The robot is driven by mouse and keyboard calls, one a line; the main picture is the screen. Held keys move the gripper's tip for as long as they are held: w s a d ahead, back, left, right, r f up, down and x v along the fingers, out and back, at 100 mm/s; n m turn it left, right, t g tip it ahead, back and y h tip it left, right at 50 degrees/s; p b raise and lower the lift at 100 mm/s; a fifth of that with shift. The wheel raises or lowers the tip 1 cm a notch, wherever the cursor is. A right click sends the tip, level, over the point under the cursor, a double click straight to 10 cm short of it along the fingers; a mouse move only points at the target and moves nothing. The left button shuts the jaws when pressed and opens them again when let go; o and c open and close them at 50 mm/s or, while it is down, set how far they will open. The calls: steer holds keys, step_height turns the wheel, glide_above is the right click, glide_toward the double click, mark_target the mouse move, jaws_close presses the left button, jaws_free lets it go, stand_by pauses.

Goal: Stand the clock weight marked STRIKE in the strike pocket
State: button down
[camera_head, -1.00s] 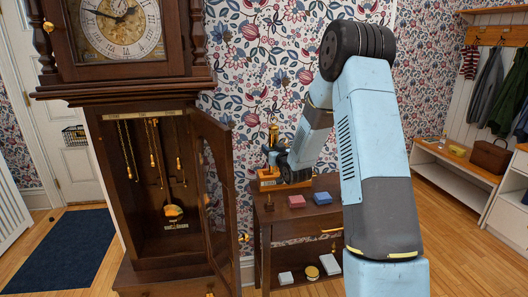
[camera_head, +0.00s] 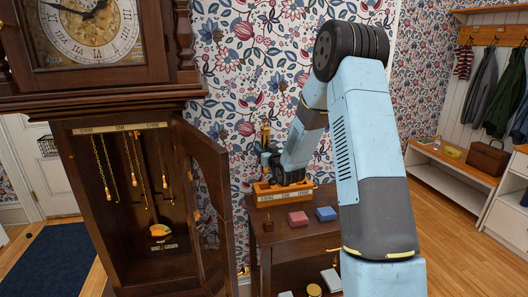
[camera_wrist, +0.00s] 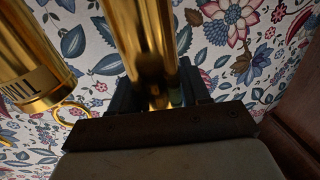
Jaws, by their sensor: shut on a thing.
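My gripper (camera_head: 266,152) is shut on a brass cylinder (camera_head: 265,134), which stands roughly upright above the back table. In the wrist view the same brass cylinder (camera_wrist: 146,40) is between my fingers (camera_wrist: 152,95); no marking shows on it. A second brass weight (camera_wrist: 28,65) is at the left of the wrist view, apart from the held one, with a dark-lettered label partly cut off and a brass ring near its end. The wooden rack (camera_head: 285,192) with several small label plates sits on the table below my gripper; its lettering is too small to read.
The tall clock case (camera_head: 85,150) stands at the left with its door (camera_head: 205,170) open towards the table. Chains and a pendulum (camera_head: 161,232) hang inside. Floor at right is clear.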

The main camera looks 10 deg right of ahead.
steer(key=shift+a, duration=0.25)
steer(key=shift+f, duration=2.7)
steer(key=shift+s, duration=0.1)
steer(key=shift+f, duration=3.65)
stand_by(1.0)
steer(key=shift+c, duration=2.3)
jaws_free()
